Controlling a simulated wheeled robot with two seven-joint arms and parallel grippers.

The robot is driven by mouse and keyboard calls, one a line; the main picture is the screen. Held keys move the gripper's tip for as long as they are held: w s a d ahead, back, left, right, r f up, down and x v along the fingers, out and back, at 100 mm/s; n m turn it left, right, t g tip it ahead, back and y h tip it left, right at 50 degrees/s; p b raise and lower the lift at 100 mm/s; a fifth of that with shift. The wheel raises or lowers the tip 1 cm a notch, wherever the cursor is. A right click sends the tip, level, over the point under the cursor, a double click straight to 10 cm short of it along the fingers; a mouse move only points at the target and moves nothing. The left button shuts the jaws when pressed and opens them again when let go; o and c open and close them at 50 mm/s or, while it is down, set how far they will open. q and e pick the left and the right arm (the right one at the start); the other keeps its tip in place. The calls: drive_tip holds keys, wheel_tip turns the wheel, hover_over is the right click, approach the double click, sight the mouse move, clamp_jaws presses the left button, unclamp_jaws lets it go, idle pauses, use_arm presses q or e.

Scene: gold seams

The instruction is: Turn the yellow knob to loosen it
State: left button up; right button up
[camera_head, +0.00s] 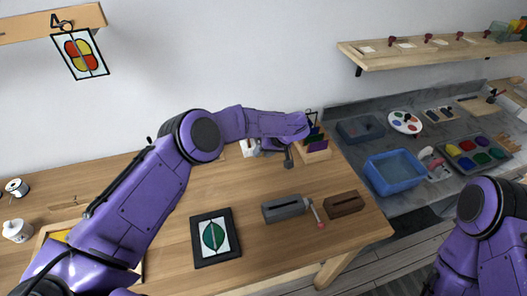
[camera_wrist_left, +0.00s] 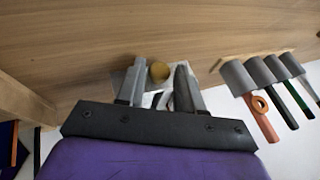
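The yellow knob (camera_wrist_left: 160,72) shows in the left wrist view as a small round yellow-brown cap on a pale fitting (camera_wrist_left: 122,76). My left gripper (camera_wrist_left: 161,66) has its two grey fingers apart, one on each side of the knob. A gap shows between the knob and each finger, and I cannot tell how far the fingertips are from it in depth. In the head view my left gripper (camera_head: 288,157) is at the back of the wooden table, and I cannot make out the knob there. My right arm is at the lower right, with its gripper out of view.
A wooden holder (camera_head: 316,154) with coloured pieces stands right of my left gripper. A grey slotted block (camera_head: 284,208), a brown block (camera_head: 344,204) and a black-framed picture (camera_head: 215,238) lie nearer.

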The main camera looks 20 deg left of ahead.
use_arm(q)
clamp_jaws()
drive_tip(key=shift+s+a+r+t+h+p, duration=0.15)
drive_tip(key=shift+t+h+p, duration=0.15)
drive_tip(key=shift+h+p, duration=0.2)
drive_tip(key=shift+a+n+h+p, duration=0.1)
drive_tip(key=shift+n+h+p, duration=0.2)
drive_tip(key=shift+h, duration=0.2)
drive_tip(key=shift+s+a+t+h, duration=0.15)
drive_tip(key=shift+t+h, duration=0.65)
drive_tip(key=shift+h, duration=0.1)
drive_tip(key=shift+s+a+n+t+h, duration=0.15)
drive_tip(key=shift+n+t+h, duration=0.25)
drive_tip(key=shift+t+h, duration=0.35)
